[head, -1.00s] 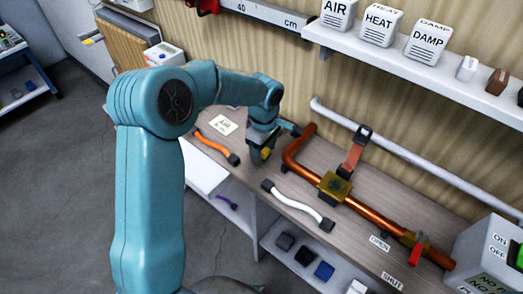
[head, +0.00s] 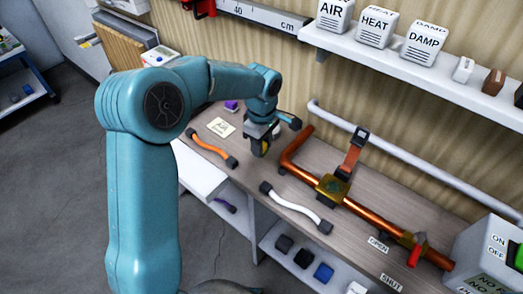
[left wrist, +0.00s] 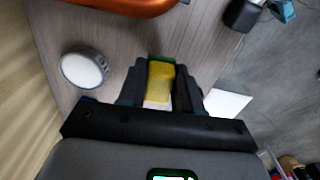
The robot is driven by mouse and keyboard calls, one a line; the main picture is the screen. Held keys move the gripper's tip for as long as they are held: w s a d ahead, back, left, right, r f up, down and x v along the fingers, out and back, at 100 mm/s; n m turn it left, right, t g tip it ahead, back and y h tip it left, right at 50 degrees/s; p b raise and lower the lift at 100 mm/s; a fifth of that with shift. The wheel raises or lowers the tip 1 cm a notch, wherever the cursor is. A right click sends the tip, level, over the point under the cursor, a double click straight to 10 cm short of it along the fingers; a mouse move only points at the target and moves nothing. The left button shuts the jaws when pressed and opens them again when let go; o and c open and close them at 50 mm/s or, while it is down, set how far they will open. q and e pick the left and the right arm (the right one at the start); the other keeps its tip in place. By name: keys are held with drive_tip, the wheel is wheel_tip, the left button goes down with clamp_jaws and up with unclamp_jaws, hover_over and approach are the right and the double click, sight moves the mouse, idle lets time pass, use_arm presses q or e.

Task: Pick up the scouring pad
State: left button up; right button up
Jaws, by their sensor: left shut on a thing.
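The scouring pad is yellow with a green side. In the left wrist view the pad (left wrist: 160,82) sits between the two dark fingers of my left gripper (left wrist: 160,90), which is shut on it. In the head view the pad (head: 265,147) shows as a small yellow patch under the left gripper (head: 262,143), over the wooden bench (head: 330,248). The gripper hides part of it. I cannot tell how far it is above the bench top. My right gripper is not in view.
An orange hose (head: 214,149) lies left of the gripper and a white hose (head: 296,208) in front of it. A copper pipe (head: 376,211) with a valve is to the right. A paper note (head: 221,127) and purple block (head: 231,105) lie behind left. A round white thing (left wrist: 84,69) is nearby.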

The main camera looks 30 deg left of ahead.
use_arm(q)
wheel_tip(320, 180, up, 17)
drive_tip(key=p, duration=0.1)
drive_tip(key=shift+f, duration=0.1)
drive_tip(key=shift+o, duration=0.5)
